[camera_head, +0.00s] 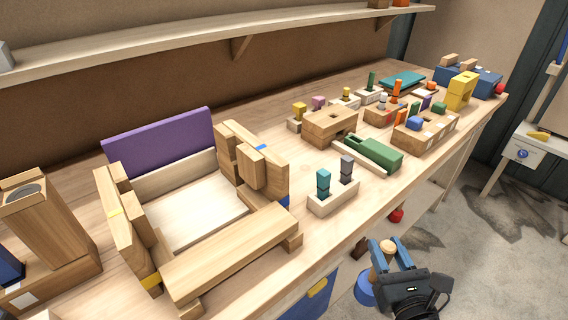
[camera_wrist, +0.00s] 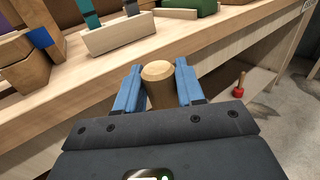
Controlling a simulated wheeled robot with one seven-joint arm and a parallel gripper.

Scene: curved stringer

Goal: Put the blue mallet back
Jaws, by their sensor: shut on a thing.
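My gripper (camera_head: 388,258) is in front of the workbench's front edge, below the top. It is shut on the wooden handle of the blue mallet (camera_head: 364,290). The round handle end (camera_wrist: 157,72) stands up between the two blue fingers in the wrist view. The blue head shows below and left of the fingers in the head view; the gripper hides part of the mallet. A red mallet (camera_head: 396,215) is at the bench's front side, head down, and also shows in the wrist view (camera_wrist: 239,85). No empty holder for the blue mallet can be made out.
The workbench edge (camera_head: 330,243) runs close behind my gripper. A block with teal and grey pegs (camera_head: 334,198) stands near that edge, with a green block (camera_head: 375,153) beyond. A dark brown piece (camera_head: 360,247) shows beside the bench front. The floor at right is open.

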